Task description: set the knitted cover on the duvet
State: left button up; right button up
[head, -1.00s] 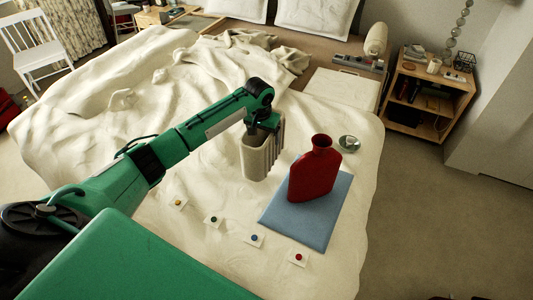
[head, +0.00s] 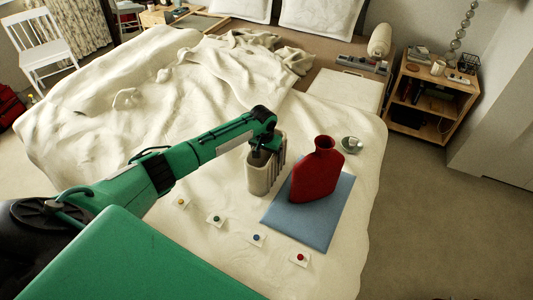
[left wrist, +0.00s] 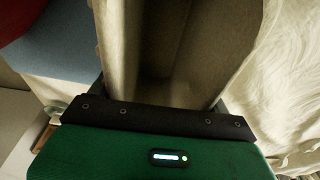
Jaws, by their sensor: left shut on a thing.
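The knitted cover (head: 259,178) is a beige, ribbed, hollow sleeve standing upright at the middle of the bed, left of the red hot-water bottle (head: 317,172). My left gripper (head: 264,146) is shut on its upper edge from above. In the left wrist view the cover's pale inside (left wrist: 170,50) fills the middle, and the fingertips are hidden. The cream duvet (head: 150,100) spreads rumpled under and around it. The cover's base is at or just above the duvet; I cannot tell if it touches. My right gripper is out of view.
The red bottle stands on a blue cloth (head: 312,235). Several small cards with coloured dots lie in front, including a red-dotted one (head: 299,259). A small metallic dish (head: 350,145) sits behind the bottle. A wooden nightstand (head: 432,95) is at the right.

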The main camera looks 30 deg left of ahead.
pick_arm(q)
jog(key=o, duration=1.2)
jog(key=shift+f, duration=0.1)
jog(key=shift+c, duration=0.2)
jog(key=shift+o, duration=1.1)
notch_tip(320, 180, up, 12)
jog(key=s+b, duration=0.1)
jog(key=shift+s, duration=0.4)
jog(key=shift+d, duration=0.1)
